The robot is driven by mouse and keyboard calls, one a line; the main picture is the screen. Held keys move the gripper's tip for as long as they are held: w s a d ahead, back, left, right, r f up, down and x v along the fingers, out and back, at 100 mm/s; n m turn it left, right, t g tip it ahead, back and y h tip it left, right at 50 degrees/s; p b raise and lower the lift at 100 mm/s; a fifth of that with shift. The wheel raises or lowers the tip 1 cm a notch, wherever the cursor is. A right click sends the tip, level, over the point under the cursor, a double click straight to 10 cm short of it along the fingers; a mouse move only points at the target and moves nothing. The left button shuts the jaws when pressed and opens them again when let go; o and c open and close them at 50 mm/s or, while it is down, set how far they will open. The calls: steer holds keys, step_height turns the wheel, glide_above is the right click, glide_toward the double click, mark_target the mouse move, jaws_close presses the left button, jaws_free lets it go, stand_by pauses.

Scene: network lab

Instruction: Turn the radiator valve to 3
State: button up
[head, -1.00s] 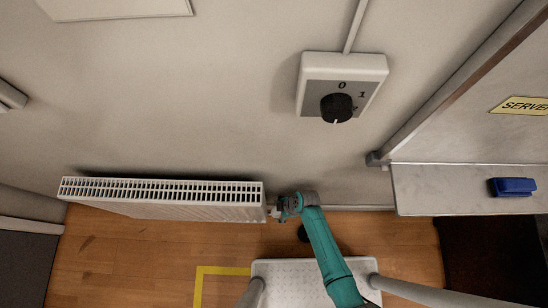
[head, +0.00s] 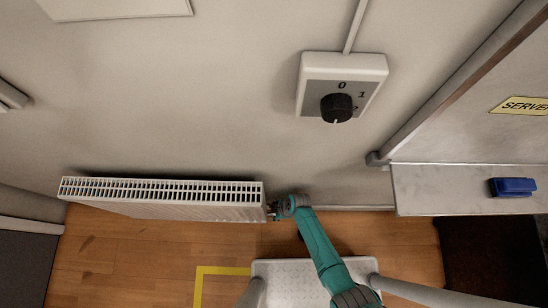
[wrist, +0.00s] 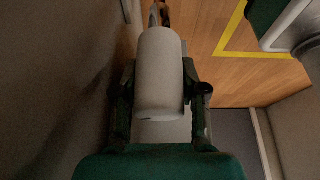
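The white radiator (head: 165,200) is low on the wall at the left in the head view. Its valve, a pale rounded cylinder, shows in the wrist view (wrist: 160,75) with a copper-coloured piece beyond it. My gripper (wrist: 158,85) has one dark finger along each side of the valve head, and both appear to touch it. In the head view my gripper (head: 273,210) is at the radiator's right end, where it mostly hides the valve. No numbers on the valve can be read.
A wall box (head: 342,70) with a black dial (head: 336,107) marked 0 and 1 is above right of the radiator. A whiteboard tray (head: 450,190) with a blue eraser (head: 512,187) juts out at the right. Yellow tape (head: 222,271) marks the wooden floor.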

steer(key=c, duration=0.3)
steer(key=shift+w+m+t+h, duration=0.15)
steer(key=shift+m+t, duration=0.3)
steer(key=shift+m, duration=0.7)
steer(key=shift+m+t+h, duration=0.15)
steer(key=shift+m+t, duration=0.3)
steer(key=shift+m, duration=0.7)
steer(key=shift+c, duration=0.2)
steer(key=o, duration=1.2)
steer(key=shift+c, duration=0.2)
steer(key=v, duration=1.2)
